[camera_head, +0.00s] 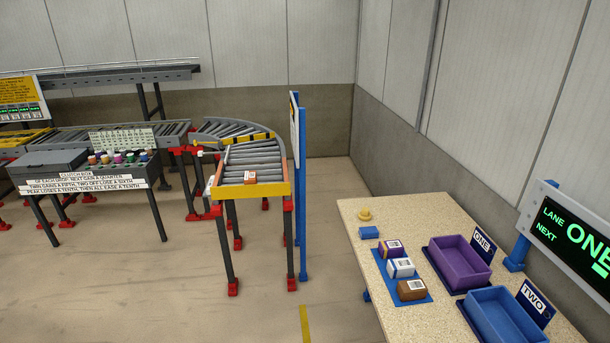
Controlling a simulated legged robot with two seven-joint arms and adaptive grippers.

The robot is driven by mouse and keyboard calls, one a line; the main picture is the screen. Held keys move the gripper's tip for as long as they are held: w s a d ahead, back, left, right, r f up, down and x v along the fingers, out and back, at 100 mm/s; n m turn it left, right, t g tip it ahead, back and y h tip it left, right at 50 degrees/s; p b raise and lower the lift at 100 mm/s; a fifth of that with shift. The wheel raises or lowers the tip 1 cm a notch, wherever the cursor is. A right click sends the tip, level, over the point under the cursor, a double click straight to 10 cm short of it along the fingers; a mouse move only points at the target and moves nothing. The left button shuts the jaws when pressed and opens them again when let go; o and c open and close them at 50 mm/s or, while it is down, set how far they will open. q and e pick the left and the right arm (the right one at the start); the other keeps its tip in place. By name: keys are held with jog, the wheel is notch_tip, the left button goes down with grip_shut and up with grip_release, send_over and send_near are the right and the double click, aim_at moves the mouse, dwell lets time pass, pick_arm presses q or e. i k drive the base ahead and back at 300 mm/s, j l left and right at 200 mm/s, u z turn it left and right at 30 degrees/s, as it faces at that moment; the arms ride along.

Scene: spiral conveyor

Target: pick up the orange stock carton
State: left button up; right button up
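A small orange carton (250,177) with a white label sits at the near end of the roller conveyor (254,160), just behind its yellow end stop (250,191). Neither of my grippers shows in the head view.
A speckled table (362,229) at right holds purple, white and brown cartons on a blue mat (421,296), a purple tray (462,262) and a blue tray (505,313). A dark control box (48,170) stands left. A blue post (302,200) stands right of the conveyor. Floor before the conveyor is clear.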

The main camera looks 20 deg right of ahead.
aim_at(250, 177)
jog(key=i+j+z, duration=0.15)
jog(key=i, duration=0.25)
jog(key=i+j+z, duration=0.15)
jog(key=i, duration=0.2)
jog(key=i+j+z, duration=0.1)
jog(key=i+j, duration=0.15)
jog(key=i+z, duration=0.2)
jog(key=z, duration=0.3)
jog(key=i+j+z, duration=0.7)
jog(key=j+z, duration=0.3)
